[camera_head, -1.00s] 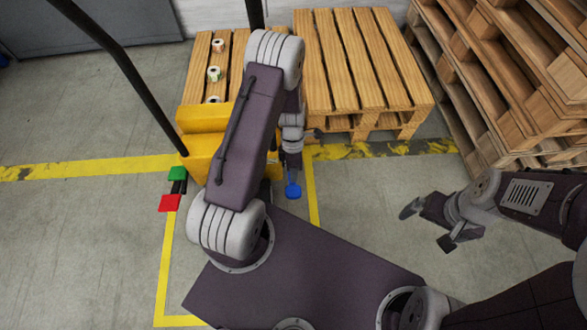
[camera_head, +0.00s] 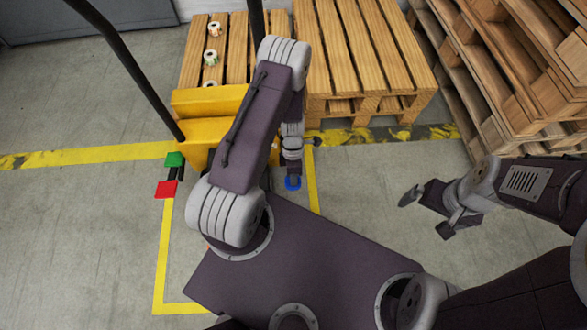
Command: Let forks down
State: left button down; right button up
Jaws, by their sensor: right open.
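The yellow pallet jack (camera_head: 205,134) stands left of centre with its black handle (camera_head: 130,70) rising to the top left. A green pedal (camera_head: 175,159) and a red pedal (camera_head: 166,189) stick out at its left front. A blue round pedal (camera_head: 293,186) shows at its right front. My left gripper (camera_head: 293,177) points down over the blue pedal and covers part of it. Contact and its finger opening cannot be made out. My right gripper (camera_head: 424,215) is open and empty over the floor at the right. The forks are hidden.
A wooden pallet (camera_head: 188,72) with several label rolls (camera_head: 213,28) lies behind the jack. Another pallet (camera_head: 365,50) lies to its right, and a tall pallet stack (camera_head: 520,90) stands at far right. Floor at left is clear.

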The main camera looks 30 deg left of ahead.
pick_arm(q)
jog(key=x, duration=0.2)
jog(key=shift+s+f, duration=0.1)
jog(key=shift+f, duration=0.3)
jog(key=shift+s+d+f, duration=0.1)
jog(key=shift+f, duration=0.05)
jog(key=shift+f+b, duration=0.15)
jog(key=shift+b, duration=0.15)
dwell(0.4)
jog(key=r+p, duration=0.6)
jog(key=shift+d+r+p, duration=0.25)
jog(key=shift+p, duration=0.05)
notch_tip(320, 180, up, 8)
jog(key=s+p, duration=0.1)
jog(key=p, duration=0.3)
jog(key=shift+s+d+r, duration=0.15)
jog(key=shift+s+d, duration=0.05)
jog(key=shift+d, duration=0.1)
